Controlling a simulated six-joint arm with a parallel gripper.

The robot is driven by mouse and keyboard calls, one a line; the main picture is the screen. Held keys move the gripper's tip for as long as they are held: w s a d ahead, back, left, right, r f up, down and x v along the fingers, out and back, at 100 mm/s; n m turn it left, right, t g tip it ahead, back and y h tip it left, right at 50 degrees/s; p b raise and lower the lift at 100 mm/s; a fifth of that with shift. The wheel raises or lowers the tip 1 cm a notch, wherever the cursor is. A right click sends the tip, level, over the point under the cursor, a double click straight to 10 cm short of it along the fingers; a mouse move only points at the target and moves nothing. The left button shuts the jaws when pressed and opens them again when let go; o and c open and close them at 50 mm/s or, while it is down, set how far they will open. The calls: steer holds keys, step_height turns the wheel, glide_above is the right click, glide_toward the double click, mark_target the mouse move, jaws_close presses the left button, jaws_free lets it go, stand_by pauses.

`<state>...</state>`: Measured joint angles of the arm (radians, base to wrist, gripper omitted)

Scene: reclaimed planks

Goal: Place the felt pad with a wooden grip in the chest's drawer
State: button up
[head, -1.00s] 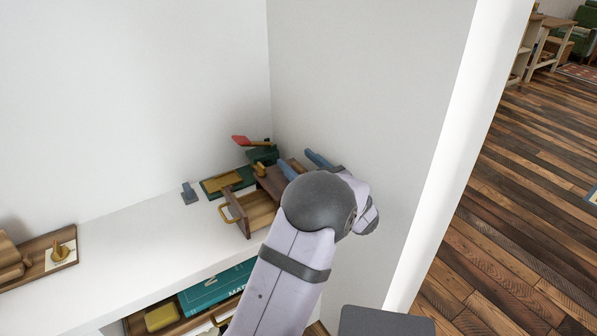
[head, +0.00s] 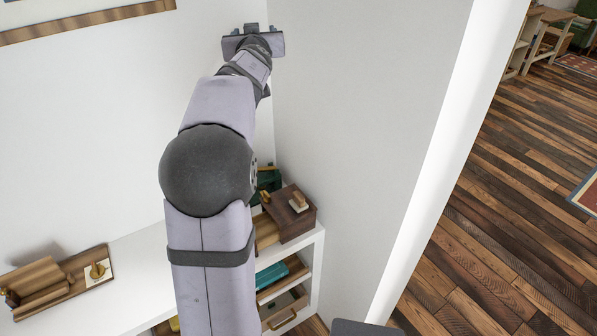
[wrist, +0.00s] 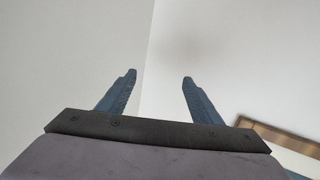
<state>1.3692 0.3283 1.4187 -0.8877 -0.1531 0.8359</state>
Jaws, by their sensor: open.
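The brown wooden chest (head: 303,224) stands at the right end of the white shelf in the head view. Its drawer (head: 265,232) stands pulled out to the left, mostly hidden by my arm. A small pale pad with a wooden grip (head: 299,203) lies on the chest's top; it looks like the felt pad. My gripper (head: 253,28) is raised high by the wall corner, far above the chest. In the wrist view my gripper (wrist: 160,76) is open, with nothing between its fingers.
A wooden stand with a brass-coloured piece on a white square (head: 97,271) is at the shelf's left. Dark green items (head: 268,179) lie behind the chest. A teal box (head: 279,277) sits on a lower level. Walls close in behind and right; a framed picture (head: 88,19) hangs above.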

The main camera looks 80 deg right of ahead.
steer(key=s+d+f+m+g+y, duration=0.1)
steer(key=s+f+m+g, duration=0.15)
steer(key=f, duration=0.35)
steer(key=s+d+f+m+g+y, duration=0.1)
steer(key=d+f+m+y, duration=0.15)
steer(key=f, duration=0.35)
steer(key=m+g+y+b, duration=0.1)
steer(key=m+g+y, duration=0.4)
steer(key=m+y, duration=0.4)
glide_above(299, 195)
steer(key=w+a, duration=0.2)
step_height(299, 195, down, 28)
steer(key=shift+n+y, duration=0.35)
steer(key=shift+n, duration=0.05)
steer(key=shift+p+x, duration=1.6)
steer(key=shift+x, duration=2.1)
steer(key=c, duration=1.1)
steer(key=shift+r, duration=0.1)
